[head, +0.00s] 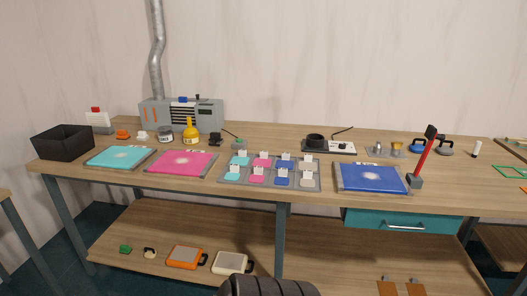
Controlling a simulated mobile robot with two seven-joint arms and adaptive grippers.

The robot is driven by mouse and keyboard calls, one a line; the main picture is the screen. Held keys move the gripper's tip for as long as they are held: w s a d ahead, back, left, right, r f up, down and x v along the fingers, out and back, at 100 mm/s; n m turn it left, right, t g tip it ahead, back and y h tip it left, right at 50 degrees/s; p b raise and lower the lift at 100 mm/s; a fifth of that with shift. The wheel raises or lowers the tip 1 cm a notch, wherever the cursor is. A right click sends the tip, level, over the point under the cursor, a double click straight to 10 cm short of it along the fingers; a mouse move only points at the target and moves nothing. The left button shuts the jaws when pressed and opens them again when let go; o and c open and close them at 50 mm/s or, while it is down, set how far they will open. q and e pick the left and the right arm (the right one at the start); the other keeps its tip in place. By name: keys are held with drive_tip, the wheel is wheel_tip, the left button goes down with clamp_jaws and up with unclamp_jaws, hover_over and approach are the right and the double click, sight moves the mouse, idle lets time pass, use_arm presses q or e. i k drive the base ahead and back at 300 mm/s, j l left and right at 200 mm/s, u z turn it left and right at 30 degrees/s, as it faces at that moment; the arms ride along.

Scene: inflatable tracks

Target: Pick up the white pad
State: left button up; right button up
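A flat white pad (231,262) with a dark handle lies on the lower shelf of the workbench, right of a similar orange pad (186,257). On the bench top, a grey compartment tray (318,189) holds small teal, pink, blue and pale pads with white tags. A pale whitish pad (306,183) lies in its front right compartment. I cannot tell from this view which of these is the white pad meant. Neither of my grippers is in view.
Teal (118,157), pink (182,162) and blue (371,178) panels lie on the wooden bench top (210,180). A black bin (63,142) stands at the left end. A red-handled tool (422,155) stands upright at right. A teal drawer (405,222) hangs below the top.

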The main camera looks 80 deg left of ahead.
sight(143, 136)
drive_tip(key=u, duration=3.6)
